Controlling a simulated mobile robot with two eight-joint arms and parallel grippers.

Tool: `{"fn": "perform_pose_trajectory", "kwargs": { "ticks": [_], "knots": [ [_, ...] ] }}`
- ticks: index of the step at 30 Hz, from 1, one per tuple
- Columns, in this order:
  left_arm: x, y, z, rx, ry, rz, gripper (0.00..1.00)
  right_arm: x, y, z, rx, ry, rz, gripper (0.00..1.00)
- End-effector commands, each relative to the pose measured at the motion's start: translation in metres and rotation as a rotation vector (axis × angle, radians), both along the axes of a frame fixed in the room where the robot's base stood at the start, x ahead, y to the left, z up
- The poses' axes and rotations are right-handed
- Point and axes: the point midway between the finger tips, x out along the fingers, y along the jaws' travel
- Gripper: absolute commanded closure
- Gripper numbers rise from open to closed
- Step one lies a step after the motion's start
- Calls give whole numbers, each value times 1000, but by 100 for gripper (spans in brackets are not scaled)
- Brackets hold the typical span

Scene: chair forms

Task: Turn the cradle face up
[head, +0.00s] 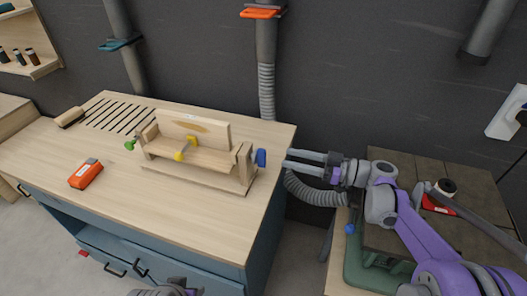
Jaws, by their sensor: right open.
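The wooden cradle (198,158) sits between two end posts on a base board (215,184) on the workbench. Its upright back panel shows a darker oval mark, and a ledge runs along its front. Yellow clamp parts (180,156) are at its middle. A green knob (129,145) is at the left end and a blue handle (261,158) at the right end. My right gripper (288,159) is open and empty, pointing left, just right of the blue handle with a small gap between. My left gripper's fingers are not visible.
An orange-red box (86,173) lies front left on the bench (150,215), and a brush (70,117) lies near slots at the back left. A grey hose (315,192) hangs beyond the bench's right edge. A dark-topped table (405,165) stands right, under my right arm.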

Motion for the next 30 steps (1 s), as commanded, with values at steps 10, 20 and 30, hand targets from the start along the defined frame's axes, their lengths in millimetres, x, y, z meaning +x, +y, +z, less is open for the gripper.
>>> {"fn": "perform_pose_trajectory", "kwargs": {
  "ticks": [10, 20, 30],
  "knots": [
    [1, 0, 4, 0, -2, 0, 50, 19, 64, 1, 0, 2, 3, 54],
    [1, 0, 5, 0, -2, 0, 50, 28, 86, 0, -2, 4, 0, 54],
    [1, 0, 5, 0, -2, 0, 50, 28, 86, 0, -2, 4, 0, 75]
  ]
}}
